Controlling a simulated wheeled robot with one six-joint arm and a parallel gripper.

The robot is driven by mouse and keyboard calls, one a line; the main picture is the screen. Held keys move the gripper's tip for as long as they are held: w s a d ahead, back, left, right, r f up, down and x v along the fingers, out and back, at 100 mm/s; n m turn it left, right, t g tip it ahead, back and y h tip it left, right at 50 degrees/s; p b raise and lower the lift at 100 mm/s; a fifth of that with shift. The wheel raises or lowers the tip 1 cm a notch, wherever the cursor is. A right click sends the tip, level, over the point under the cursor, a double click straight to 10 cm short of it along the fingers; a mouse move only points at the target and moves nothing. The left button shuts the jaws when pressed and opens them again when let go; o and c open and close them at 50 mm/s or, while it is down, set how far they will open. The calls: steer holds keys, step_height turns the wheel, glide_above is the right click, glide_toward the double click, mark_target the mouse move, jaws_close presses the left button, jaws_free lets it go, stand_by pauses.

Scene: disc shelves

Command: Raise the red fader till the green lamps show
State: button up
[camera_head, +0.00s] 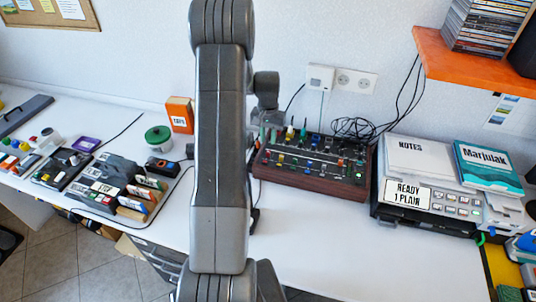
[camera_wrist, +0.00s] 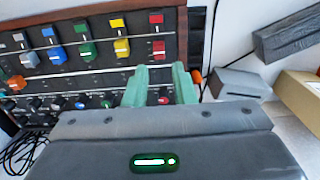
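The mixer (camera_head: 315,185) is a dark panel with wooden sides, right of my arm in the head view. In the wrist view its panel (camera_wrist: 70,75) has coloured pieces in two rows: grey, blue, green, yellow and red. The red fader column has an upper red piece (camera_wrist: 155,18) and a lower red piece (camera_wrist: 158,48); I cannot tell which is the cap. My gripper (camera_wrist: 160,67) has green fingers, apart with a gap between them, just below the lower red piece. Its fingers also show at the mixer's left end (camera_head: 269,136). I cannot make out lit green lamps on the mixer.
A printer-like machine (camera_head: 412,212) with a display and a blue book (camera_head: 488,167) stands right of the mixer. An orange shelf (camera_head: 465,72) overhangs at the right. Black cables (camera_head: 352,127) lie behind the mixer. The white table front (camera_head: 340,245) is clear.

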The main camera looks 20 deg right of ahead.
mark_target(268, 151)
step_height(268, 151, down, 6)
steer(key=shift+f+b, duration=0.1)
steer(key=shift+b, duration=1.15)
jaws_close()
